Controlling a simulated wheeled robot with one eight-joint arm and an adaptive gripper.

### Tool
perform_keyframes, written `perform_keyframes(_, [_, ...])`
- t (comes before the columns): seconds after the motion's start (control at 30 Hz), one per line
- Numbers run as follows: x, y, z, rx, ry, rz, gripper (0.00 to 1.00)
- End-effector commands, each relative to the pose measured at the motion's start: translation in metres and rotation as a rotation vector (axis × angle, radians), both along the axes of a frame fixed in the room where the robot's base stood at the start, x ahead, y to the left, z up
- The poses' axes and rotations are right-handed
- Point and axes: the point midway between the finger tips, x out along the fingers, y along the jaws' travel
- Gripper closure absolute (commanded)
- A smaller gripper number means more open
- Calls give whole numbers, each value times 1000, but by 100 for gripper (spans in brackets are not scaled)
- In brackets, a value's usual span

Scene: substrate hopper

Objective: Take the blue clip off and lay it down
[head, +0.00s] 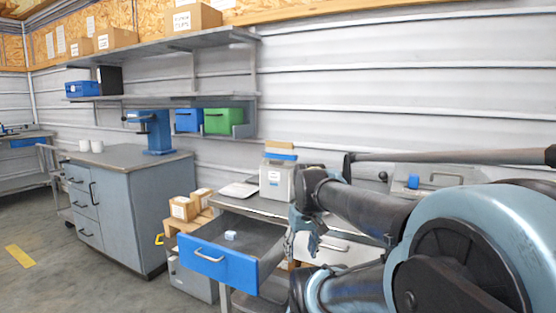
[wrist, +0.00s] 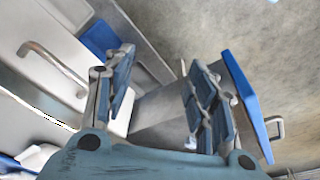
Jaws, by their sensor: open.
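A blue strip (head: 281,157), which looks like the clip, lies across the top of a pale upright container or bag (head: 276,180), just under a tan top edge (head: 279,146). The container stands on the grey worktop, and its label faces me. My gripper (head: 304,238) is beside and below it, pointing down near the open blue-fronted drawer (head: 206,257). In the wrist view my gripper (wrist: 160,62) is open, with its fingers apart and no object held. The strip cannot be made out with certainty in the wrist view.
A small pale-blue item (head: 231,235) lies in the drawer. A flat white item (head: 239,190) lies left of the container. A grey metal box (head: 455,176) with a handle stands to the right, with a small blue block (head: 413,182) at it. The drawer juts out below the worktop.

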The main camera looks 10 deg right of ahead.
Motion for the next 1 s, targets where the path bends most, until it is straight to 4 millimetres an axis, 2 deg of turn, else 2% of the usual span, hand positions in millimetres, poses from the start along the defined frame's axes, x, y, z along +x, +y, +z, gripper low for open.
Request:
perform_keyframes(0.03, [15,0,22,6,-1,24,49])
perform_keyframes(0.2, [67,1,93,25,-6,143,49])
perform_keyframes(0.5, [164,-6,205,57,-36,355,49])
perform_keyframes(0.8, [262,-23,298,82,-88,568,49])
perform_keyframes(1.0, [323,-40,346,91,-133,698,49])
